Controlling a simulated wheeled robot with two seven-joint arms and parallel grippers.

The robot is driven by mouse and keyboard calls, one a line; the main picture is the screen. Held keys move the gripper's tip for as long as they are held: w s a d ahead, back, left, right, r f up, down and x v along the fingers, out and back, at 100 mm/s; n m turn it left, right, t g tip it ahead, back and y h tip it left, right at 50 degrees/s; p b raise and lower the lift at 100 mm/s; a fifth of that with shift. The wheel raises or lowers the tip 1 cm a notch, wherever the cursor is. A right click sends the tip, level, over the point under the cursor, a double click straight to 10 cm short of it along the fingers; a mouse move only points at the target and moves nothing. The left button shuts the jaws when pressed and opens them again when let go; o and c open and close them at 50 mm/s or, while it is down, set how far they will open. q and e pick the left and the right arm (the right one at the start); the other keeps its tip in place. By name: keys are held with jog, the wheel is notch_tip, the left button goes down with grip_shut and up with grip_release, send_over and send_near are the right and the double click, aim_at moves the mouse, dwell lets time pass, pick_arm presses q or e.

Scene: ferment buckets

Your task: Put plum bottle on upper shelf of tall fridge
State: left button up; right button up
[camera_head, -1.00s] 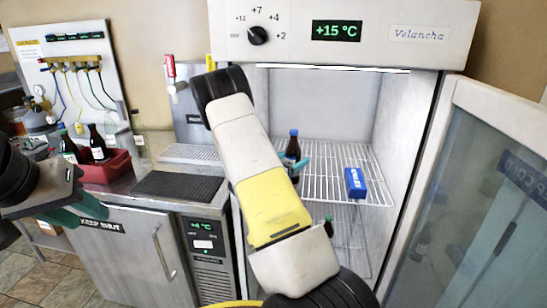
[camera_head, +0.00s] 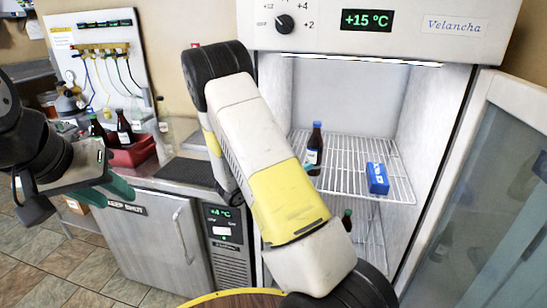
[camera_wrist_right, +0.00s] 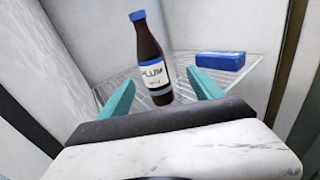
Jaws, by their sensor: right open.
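The plum bottle (camera_head: 315,150), dark with a blue cap and a "PLUM" label, stands upright on the upper wire shelf (camera_head: 345,178) of the tall fridge (camera_head: 395,25). It also shows in the right wrist view (camera_wrist_right: 152,62), framed between the teal fingers of my right gripper (camera_wrist_right: 160,78). Those fingers are spread, and the bottle seems to stand just past their tips. In the head view, my right arm hides most of that gripper. My left gripper (camera_head: 118,190) hangs at the left above the low fridge's front; its finger gap is unclear.
A blue box (camera_head: 377,178) sits on the same shelf, right of the bottle. Another bottle (camera_head: 347,220) stands below. The glass door (camera_head: 485,190) is open at the right. Low fridge (camera_head: 150,235), red crate (camera_head: 135,152) and dark bottles (camera_head: 124,128) are at the left.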

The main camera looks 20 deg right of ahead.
jog(key=s+r+m+g+y, duration=0.3)
jog(key=s+m+g+y, duration=0.1)
jog(key=s+m, duration=0.4)
jog(key=s+r+m+g+y, duration=0.3)
jog(key=s+m+g+y, duration=0.15)
jog(key=s, duration=0.55)
jog(key=s+a+r+m+t+y, duration=0.3)
jog(key=s+a+r+m+y, duration=0.1)
jog(key=a, duration=0.4)
jog(key=s+a+r+m+t+y, duration=0.4)
jog(key=a+r+m+y, duration=0.1)
jog(key=a+r, duration=0.2)
jog(key=shift+s+a+y, duration=0.35)
jog(key=shift+s+a, duration=0.05)
jog(key=shift+a, duration=0.1)
jog(key=shift+t, duration=0.25)
